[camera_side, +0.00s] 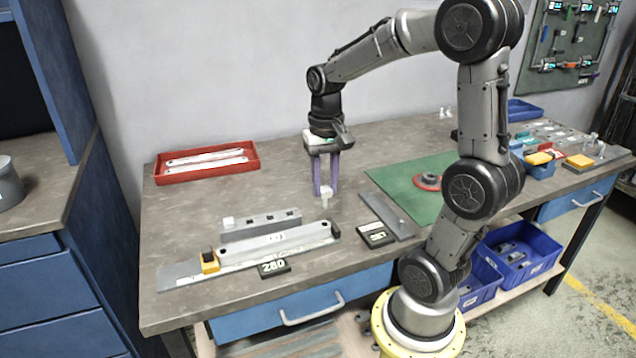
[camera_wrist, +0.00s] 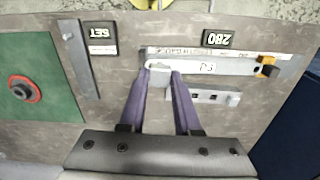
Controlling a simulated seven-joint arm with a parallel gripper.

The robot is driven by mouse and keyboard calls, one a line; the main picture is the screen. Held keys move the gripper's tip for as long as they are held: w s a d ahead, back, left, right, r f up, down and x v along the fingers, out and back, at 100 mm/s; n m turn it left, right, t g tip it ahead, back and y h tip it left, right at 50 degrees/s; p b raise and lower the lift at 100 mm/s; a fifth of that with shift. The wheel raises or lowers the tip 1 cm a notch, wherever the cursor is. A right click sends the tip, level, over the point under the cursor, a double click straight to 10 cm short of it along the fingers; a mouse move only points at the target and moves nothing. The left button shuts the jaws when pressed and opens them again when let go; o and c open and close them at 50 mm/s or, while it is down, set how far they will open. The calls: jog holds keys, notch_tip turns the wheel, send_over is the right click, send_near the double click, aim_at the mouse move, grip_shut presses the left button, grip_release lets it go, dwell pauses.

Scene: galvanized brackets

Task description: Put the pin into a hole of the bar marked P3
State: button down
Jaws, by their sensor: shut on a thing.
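My gripper (camera_side: 326,186) points down over the bench, with its two purple fingers shut on a small pale pin (camera_side: 326,198). In the wrist view the pin (camera_wrist: 159,67) shows between the fingertips, close to the end of a long grey bar (camera_wrist: 232,68). In the side view this bar (camera_side: 280,242) lies left of and nearer than my gripper, beside a ruler-like strip with a yellow slider (camera_side: 209,262). The pin appears above the bench, apart from the bar; its lower end is hard to make out.
A grey block with dark square holes (camera_side: 262,223) lies behind the bar. A "280" display (camera_side: 273,267) and a "SET" display (camera_side: 377,235) lie in front and right. A flat strip (camera_side: 394,218) and green mat (camera_side: 405,180) are right. A red tray (camera_side: 206,174) stands back left.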

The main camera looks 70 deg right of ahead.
aim_at(325, 191)
jog(key=shift+w+d+f, duration=0.25)
jog(key=shift+d+f, duration=0.4)
jog(key=shift+f, duration=0.65)
jog(key=shift+w+d+f, duration=0.25)
jog(key=shift+d+f, duration=0.4)
jog(key=shift+f, duration=0.65)
jog(key=shift+w+d+f, duration=0.25)
jog(key=shift+d+f, duration=0.4)
jog(key=shift+f, duration=0.65)
jog(key=shift+f, duration=1.65)
jog(key=c, duration=0.5)
grip_release()
jog(key=shift+r, duration=0.1)
jog(key=shift+r, duration=2.9)
